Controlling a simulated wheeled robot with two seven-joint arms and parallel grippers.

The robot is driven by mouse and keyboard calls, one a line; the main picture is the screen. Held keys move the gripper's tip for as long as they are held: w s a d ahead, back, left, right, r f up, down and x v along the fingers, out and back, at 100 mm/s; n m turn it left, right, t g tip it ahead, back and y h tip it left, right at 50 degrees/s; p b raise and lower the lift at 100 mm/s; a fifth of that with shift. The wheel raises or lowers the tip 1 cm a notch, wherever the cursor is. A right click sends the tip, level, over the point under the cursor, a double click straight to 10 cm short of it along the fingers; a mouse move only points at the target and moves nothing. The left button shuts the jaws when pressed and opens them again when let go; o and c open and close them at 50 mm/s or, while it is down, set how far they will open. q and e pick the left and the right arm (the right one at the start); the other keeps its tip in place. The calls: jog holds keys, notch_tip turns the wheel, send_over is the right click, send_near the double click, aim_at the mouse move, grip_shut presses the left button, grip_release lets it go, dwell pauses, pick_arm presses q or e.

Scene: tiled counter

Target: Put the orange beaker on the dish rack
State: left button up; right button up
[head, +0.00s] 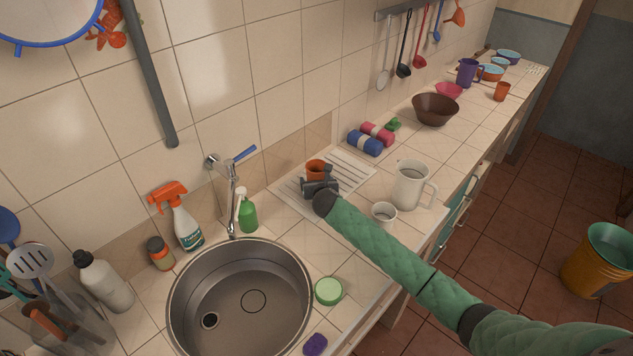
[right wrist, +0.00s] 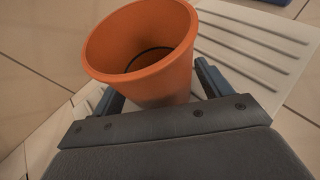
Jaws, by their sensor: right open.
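An orange beaker (head: 315,168) is upright over the white ribbed dish rack (head: 352,172), left of its middle. In the right wrist view the beaker (right wrist: 145,45) shows its open mouth and looks empty, with the rack's ribs (right wrist: 250,50) behind it. My right gripper (head: 319,181) is at the beaker, with one finger on either side of it in the right wrist view (right wrist: 160,90). The jaws are open. The beaker's base is hidden, so I cannot tell if it rests fully on the rack. My left gripper is not in view.
A white pitcher (head: 411,186) and white mug (head: 384,213) stand right of the rack, close to my right arm. Rolled blue cloth (head: 365,143) lies behind it. A sink (head: 240,300) is at left. Another orange cup (head: 502,91) stands at the far end.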

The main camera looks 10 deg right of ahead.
jog(key=shift+s+r+p, duration=0.35)
jog(key=shift+r+p, duration=0.05)
jog(key=shift+p, duration=0.05)
jog(key=shift+p+v, duration=0.95)
jog(key=shift+v, duration=0.15)
jog(key=v, duration=0.9)
jog(key=shift+f, duration=0.2)
